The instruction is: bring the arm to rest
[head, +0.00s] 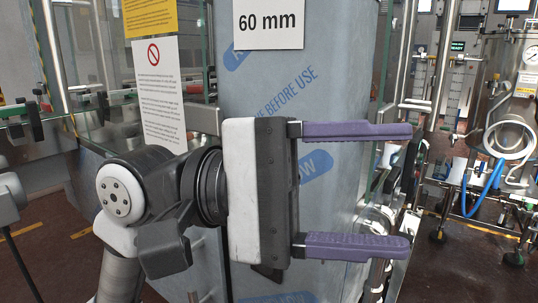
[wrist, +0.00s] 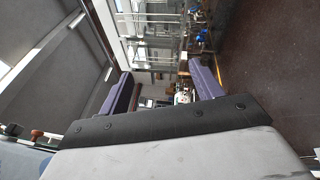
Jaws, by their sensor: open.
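My gripper (head: 358,188) is at the middle right of the head view, with its two purple fingers pointing right and spread wide apart. Nothing is between the fingers. My grey and white arm reaches up to it from the lower left. In the wrist view my gripper (wrist: 160,92) shows its purple fingers apart, with distant equipment seen between them. The gripper stands in front of a blue film-wrapped column (head: 270,90); I cannot tell the gap between them.
A "60 mm" sign (head: 269,24) is on the wrapped column. A notice with a prohibition symbol (head: 158,95) hangs to the left. Steel equipment with a gauge and a blue hose (head: 486,190) stands at the right. Dark red floor (head: 480,270) shows clear at the lower right.

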